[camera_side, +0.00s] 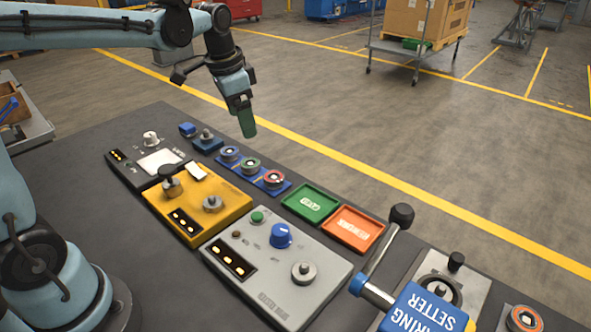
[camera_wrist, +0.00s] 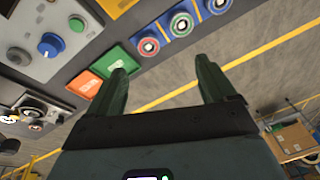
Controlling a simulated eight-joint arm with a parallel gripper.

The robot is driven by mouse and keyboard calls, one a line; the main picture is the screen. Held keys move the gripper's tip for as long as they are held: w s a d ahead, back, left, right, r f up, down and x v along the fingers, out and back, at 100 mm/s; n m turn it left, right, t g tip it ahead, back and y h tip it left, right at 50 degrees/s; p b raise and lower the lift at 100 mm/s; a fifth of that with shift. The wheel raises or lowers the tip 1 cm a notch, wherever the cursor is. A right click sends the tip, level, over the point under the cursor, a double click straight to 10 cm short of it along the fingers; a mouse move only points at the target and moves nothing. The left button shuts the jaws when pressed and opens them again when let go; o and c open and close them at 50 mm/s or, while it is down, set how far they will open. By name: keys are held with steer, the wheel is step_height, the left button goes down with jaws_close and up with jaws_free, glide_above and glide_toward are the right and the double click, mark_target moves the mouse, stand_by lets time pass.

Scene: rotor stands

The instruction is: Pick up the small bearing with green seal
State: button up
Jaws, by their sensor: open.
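The small bearing with green seal (camera_side: 250,165) sits in the middle place of a blue rack (camera_side: 263,186) on the bench, between a blue-ringed bearing (camera_side: 229,154) and a red-ringed bearing (camera_side: 274,179). In the wrist view the green one (camera_wrist: 181,24) is near the top centre, beyond the fingertips. My gripper (camera_side: 247,132) hangs above and behind the rack in the side view, apart from it. In the wrist view my gripper (camera_wrist: 161,65) has its two green fingers spread, with nothing between them.
A green tray (camera_side: 310,203) and an orange tray (camera_side: 353,229) lie right of the rack. A yellow box (camera_side: 225,190), a grey control box (camera_side: 285,295) and a ring setter with a raised lever (camera_side: 380,255) stand on the bench. Open floor lies behind.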

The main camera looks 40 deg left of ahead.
steer(key=m+g, duration=0.2)
glide_above(250, 163)
step_height(250, 163, down, 3)
step_height(250, 163, down, 13)
steer(key=shift+r, duration=0.15)
stand_by(0.3)
steer(key=c, duration=1.2)
steer(key=shift+r, duration=0.1)
